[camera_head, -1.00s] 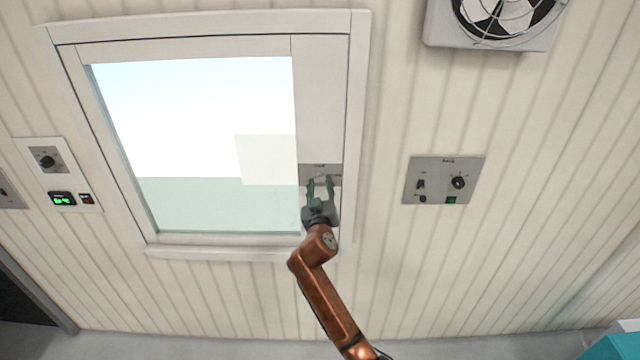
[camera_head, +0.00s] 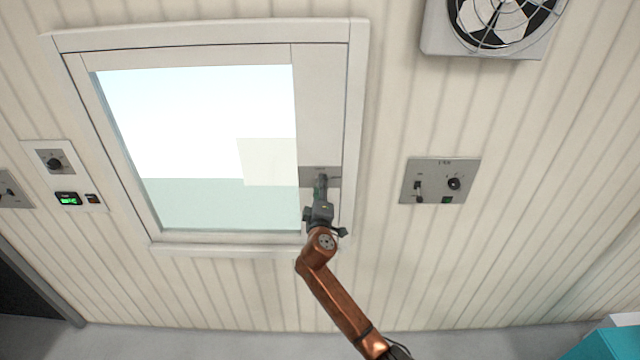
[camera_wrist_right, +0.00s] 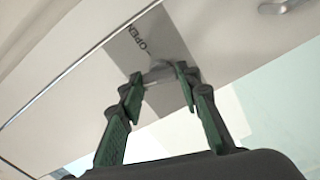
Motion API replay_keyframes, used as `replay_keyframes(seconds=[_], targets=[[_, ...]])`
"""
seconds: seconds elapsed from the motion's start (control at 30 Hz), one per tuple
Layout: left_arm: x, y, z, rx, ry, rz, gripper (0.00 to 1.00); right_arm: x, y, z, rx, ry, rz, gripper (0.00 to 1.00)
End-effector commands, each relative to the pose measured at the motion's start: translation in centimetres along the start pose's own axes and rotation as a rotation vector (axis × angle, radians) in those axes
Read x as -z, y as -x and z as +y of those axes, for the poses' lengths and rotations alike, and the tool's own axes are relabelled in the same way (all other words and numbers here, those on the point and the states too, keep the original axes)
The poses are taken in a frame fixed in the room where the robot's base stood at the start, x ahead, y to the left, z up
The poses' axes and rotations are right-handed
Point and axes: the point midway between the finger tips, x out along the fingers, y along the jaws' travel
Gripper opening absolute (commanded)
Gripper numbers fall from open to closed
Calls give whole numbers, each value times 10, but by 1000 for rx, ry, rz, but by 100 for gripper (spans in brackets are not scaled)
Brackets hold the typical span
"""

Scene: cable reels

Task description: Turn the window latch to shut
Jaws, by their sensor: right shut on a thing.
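The window (camera_head: 200,130) has a white frame, with a grey latch plate (camera_head: 307,177) on its right-hand stile. In the right wrist view the plate (camera_wrist_right: 128,50) bears the word "OPEN". The latch (camera_wrist_right: 158,70) is a pale metal piece on that plate, between my fingertips. My right gripper (camera_head: 322,180) is at the plate, turned edge-on to the head camera and shut on the latch; its green-padded fingers also show in the right wrist view (camera_wrist_right: 160,78). The gripper hides most of the latch in the head view. My left gripper is not in view.
A switch panel (camera_head: 440,181) is on the wall right of the window. Another panel with a knob and green display (camera_head: 64,175) is at the left. A fan (camera_head: 492,28) is at the upper right. The wall between the window and right panel is clear.

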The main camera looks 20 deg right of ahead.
Motion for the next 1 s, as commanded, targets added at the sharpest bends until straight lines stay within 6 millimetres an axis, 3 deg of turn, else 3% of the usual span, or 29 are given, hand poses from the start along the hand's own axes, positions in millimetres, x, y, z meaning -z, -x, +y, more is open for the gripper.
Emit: replay_keyframes(seconds=[0.4, 1.0], targets=[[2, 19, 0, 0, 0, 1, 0, 1, 0, 0, 1, 258, 2, 7], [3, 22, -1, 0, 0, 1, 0, 0, 0, -1, 1, 326, 1, 7]])
